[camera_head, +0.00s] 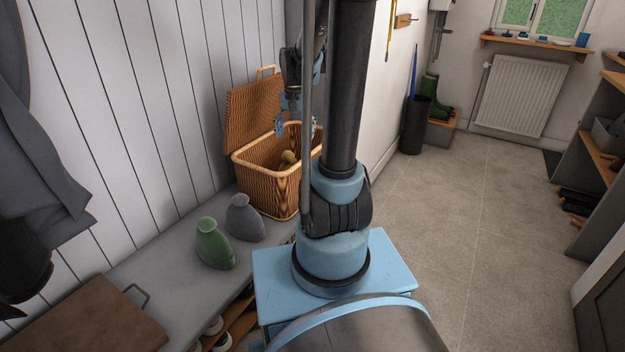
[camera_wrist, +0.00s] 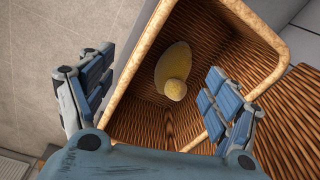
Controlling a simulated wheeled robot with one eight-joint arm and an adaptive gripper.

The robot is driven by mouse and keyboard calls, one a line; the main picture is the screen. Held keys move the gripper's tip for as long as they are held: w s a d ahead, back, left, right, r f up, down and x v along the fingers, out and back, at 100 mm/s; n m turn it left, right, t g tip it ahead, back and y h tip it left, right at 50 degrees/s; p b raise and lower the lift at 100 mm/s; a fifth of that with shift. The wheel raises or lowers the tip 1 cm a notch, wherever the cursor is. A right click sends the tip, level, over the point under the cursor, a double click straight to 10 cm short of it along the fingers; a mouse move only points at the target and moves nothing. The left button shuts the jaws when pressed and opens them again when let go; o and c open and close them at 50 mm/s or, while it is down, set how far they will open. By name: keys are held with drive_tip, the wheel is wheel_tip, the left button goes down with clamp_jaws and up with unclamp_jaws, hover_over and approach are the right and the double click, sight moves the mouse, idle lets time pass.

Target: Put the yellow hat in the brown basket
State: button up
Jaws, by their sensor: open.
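The brown basket (camera_head: 250,168) is wicker and stands on the grey bench with its lid (camera_head: 250,108) open, leaning back toward the wall. The yellow hat (camera_head: 288,159) lies inside the basket. In the wrist view the hat (camera_wrist: 174,67) rests low in the basket (camera_wrist: 133,117), with its round bobble toward my gripper. My gripper (camera_head: 295,128) is above the basket opening, partly hidden behind my arm in the head view. In the wrist view its fingers (camera_wrist: 155,100) are spread wide apart with nothing between them. The hat is apart from both fingers.
A brown board or case (camera_head: 90,318) lies at the near end. Dark clothing (camera_head: 45,150) hangs at left. The floor (camera_head: 480,220) at right is clear.

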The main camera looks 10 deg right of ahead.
drive_tip(key=s+f+n, duration=0.1)
drive_tip(key=s+n, duration=0.2)
drive_tip(key=s, duration=0.9)
drive_tip(key=s+f+n+t, duration=0.1)
drive_tip(key=s+f+n, duration=0.1)
drive_tip(key=s, duration=1)
drive_tip(key=shift+s+f+n, duration=0.15)
drive_tip(key=shift+n, duration=0.25)
drive_tip(key=shift+d, duration=0.1)
